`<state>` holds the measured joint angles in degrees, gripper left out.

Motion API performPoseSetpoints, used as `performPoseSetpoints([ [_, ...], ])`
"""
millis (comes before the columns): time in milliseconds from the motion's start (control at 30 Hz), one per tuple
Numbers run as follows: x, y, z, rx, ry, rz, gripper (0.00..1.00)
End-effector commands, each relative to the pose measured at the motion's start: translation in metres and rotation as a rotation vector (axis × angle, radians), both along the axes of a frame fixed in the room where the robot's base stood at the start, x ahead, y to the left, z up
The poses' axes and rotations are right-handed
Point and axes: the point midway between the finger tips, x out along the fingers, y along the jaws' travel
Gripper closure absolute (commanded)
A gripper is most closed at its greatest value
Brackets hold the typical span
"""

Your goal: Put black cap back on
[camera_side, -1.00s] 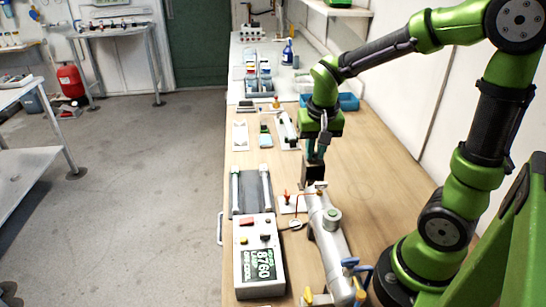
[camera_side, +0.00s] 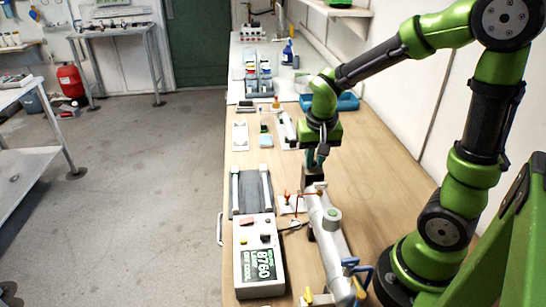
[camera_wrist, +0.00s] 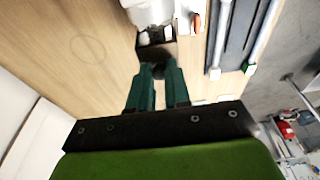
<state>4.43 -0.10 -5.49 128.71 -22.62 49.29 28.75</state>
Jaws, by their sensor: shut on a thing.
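The black cap (camera_side: 313,174) is a dark block at the far end of the grey reactor tube (camera_side: 328,235). My gripper (camera_side: 315,163) comes down on it from above and is shut on it. In the wrist view, the fingertips (camera_wrist: 158,72) meet the near side of the cap (camera_wrist: 158,54). The pale end of the reactor (camera_wrist: 148,12) lies just beyond it. The cap is at or very close to the tube's end; I cannot tell whether they touch or how far it is seated.
A control box (camera_side: 259,265) with a green display stands left of the reactor. Behind it a dark tray (camera_side: 251,191) holds two white-ended tubes. A small white plate (camera_side: 292,204) with a red-orange piece sits close left of the cap. The bench right of the cap is clear.

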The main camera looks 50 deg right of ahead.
Motion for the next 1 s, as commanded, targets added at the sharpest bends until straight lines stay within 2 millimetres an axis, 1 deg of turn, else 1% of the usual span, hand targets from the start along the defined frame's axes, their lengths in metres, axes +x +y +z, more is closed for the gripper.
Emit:
performPoseSetpoints([
  [1000,0.0,0.0,-0.026,0.0,0.0,0.001,1.0],
])
